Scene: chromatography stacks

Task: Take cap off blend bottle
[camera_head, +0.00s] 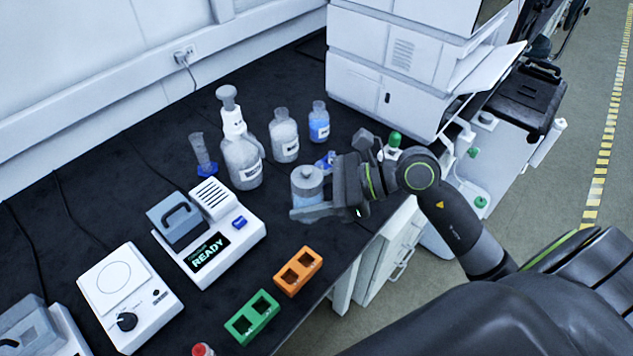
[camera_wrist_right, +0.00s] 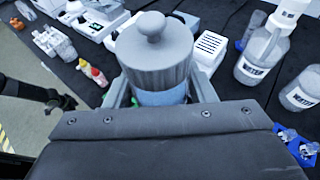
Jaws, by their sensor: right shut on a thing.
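The blend bottle is the squat jar with a grey cap and blue contents (camera_wrist_right: 160,96). Its ribbed grey cap (camera_wrist_right: 152,62) is on it, with a round knob on top. In the head view the jar (camera_head: 308,187) stands upright at the bench's right part. My right gripper (camera_head: 312,211) is shut on the jar's body, below the cap, with a finger on either side. I cannot tell whether the jar's base touches the bench. A dark arm part at the wrist view's left edge looks like my left arm, its gripper (camera_wrist_right: 62,101) small and unclear.
Wash bottle (camera_head: 240,160), clear bottle (camera_head: 284,138) and blue-filled bottle (camera_head: 319,124) stand behind the jar. A device reading READY (camera_head: 225,255), a stirrer (camera_head: 128,295), and green (camera_head: 252,318) and orange (camera_head: 298,271) racks lie left and front. A white instrument stack (camera_head: 395,65) stands behind right.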

